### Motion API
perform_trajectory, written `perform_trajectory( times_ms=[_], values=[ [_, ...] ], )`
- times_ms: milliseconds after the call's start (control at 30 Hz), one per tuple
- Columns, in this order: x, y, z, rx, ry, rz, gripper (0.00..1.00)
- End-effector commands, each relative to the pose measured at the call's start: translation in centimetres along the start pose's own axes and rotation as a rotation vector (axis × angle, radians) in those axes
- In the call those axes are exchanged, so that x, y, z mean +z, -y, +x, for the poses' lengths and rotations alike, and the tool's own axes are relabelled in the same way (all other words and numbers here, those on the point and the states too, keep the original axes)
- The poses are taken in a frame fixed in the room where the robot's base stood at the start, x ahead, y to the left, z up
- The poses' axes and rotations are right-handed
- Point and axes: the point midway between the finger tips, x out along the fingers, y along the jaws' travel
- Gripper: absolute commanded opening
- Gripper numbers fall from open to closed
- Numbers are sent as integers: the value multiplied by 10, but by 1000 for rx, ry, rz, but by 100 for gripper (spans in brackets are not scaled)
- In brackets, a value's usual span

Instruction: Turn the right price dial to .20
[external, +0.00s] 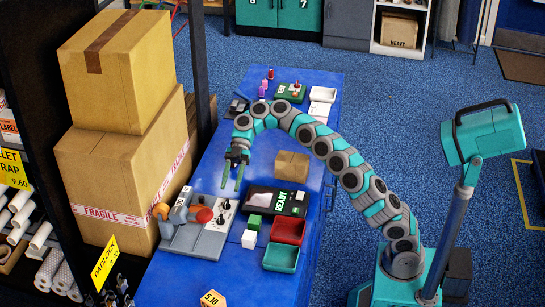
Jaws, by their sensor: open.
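A grey machine (193,238) stands on the blue bench, with an orange part at its left and a red round part (204,215) near its middle. Two small dark knobs (226,205) sit on its right part; they may be the price dials, but their markings are too small to read. I cannot tell which is the right price dial or where it points. My gripper (231,188) points down above the bench, just behind the machine. Its two green fingers are apart with nothing between them.
A black READY panel (262,197) lies right of the machine. Green and white blocks, a red tray (288,230) and a green tray (281,258) are in front of it. A small carton (292,166) stands behind. Large stacked cartons (120,180) rise at left.

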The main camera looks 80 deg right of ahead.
Motion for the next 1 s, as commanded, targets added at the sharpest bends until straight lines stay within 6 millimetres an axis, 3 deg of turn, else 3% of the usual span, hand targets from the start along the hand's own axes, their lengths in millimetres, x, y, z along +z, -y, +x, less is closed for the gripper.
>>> perform_trajectory(
  times_ms=[500,933,1000],
  values=[
    [-1,0,51,0,-3,2,42],
    [1,0,59,0,-1,2,42],
    [1,0,59,0,-1,2,37]
  ],
)
